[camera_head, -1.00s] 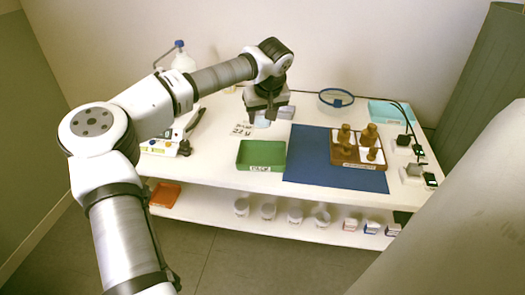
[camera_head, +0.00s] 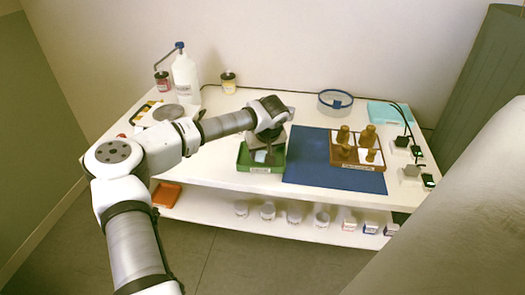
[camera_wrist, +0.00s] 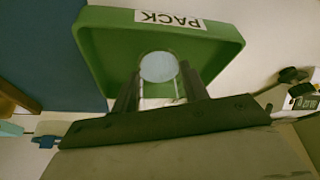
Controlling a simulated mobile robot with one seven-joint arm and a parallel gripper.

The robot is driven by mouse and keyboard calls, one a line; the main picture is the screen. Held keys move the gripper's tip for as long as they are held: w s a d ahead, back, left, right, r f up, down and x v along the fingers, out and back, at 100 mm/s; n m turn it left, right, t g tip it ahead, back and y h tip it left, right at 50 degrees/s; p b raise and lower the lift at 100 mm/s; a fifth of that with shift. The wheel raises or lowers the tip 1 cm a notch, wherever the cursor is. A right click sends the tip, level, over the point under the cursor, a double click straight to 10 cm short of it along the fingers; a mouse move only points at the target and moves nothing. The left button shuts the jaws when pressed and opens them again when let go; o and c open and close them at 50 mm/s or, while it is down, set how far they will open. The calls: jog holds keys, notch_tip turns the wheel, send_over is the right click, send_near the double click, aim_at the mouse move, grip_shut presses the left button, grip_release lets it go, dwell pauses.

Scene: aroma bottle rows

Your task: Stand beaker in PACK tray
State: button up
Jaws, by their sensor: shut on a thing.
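The green PACK tray (camera_head: 246,166) lies on the white table, left of the blue mat. It fills the upper part of the wrist view (camera_wrist: 95,55), with its PACK label at the top. My gripper (camera_head: 262,152) is over the tray, pointing down. In the wrist view my gripper (camera_wrist: 160,85) is shut on the clear beaker (camera_wrist: 158,67), whose round pale end shows between the fingers. The beaker (camera_head: 260,156) also shows small below my gripper in the head view. I cannot tell whether it touches the tray floor.
A wooden rack (camera_head: 360,160) with several brown bottles stands on the blue mat (camera_head: 308,150) to the right. Several cups (camera_head: 268,210) are on the lower shelf.

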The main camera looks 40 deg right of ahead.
jog(key=shift+f, duration=0.2)
jog(key=o, duration=1)
jog(key=shift+r, duration=0.1)
jog(key=b+v, duration=0.1)
jog(key=v, duration=1.1)
jog(key=shift+r, duration=0.15)
